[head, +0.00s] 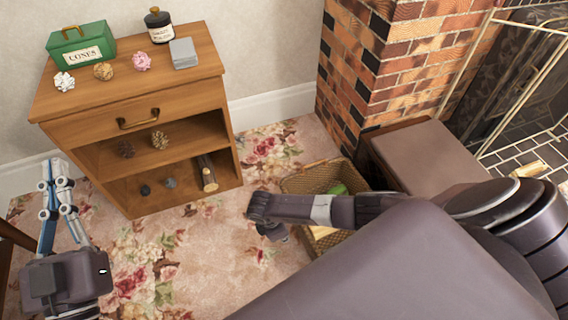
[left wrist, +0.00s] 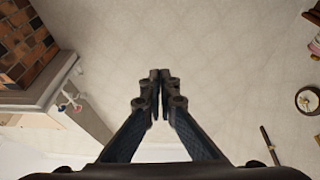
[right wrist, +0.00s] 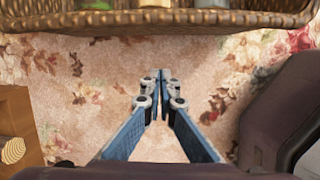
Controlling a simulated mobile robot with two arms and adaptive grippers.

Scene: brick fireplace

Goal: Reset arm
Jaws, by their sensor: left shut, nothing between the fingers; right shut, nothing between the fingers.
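My left gripper (head: 58,168) hangs at the left of the head view, beside the wooden cabinet. In the left wrist view its fingers (left wrist: 161,76) are together and empty, pointing towards a pale wall. My right arm reaches in from the right in the head view, and its gripper (head: 272,232) is partly hidden below the wrist, near the wicker basket. In the right wrist view its fingers (right wrist: 159,76) are together with nothing between them, above the floral carpet.
The wicker basket (head: 310,181) stands by a brown box (head: 425,155) and the brick fireplace (head: 375,60).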

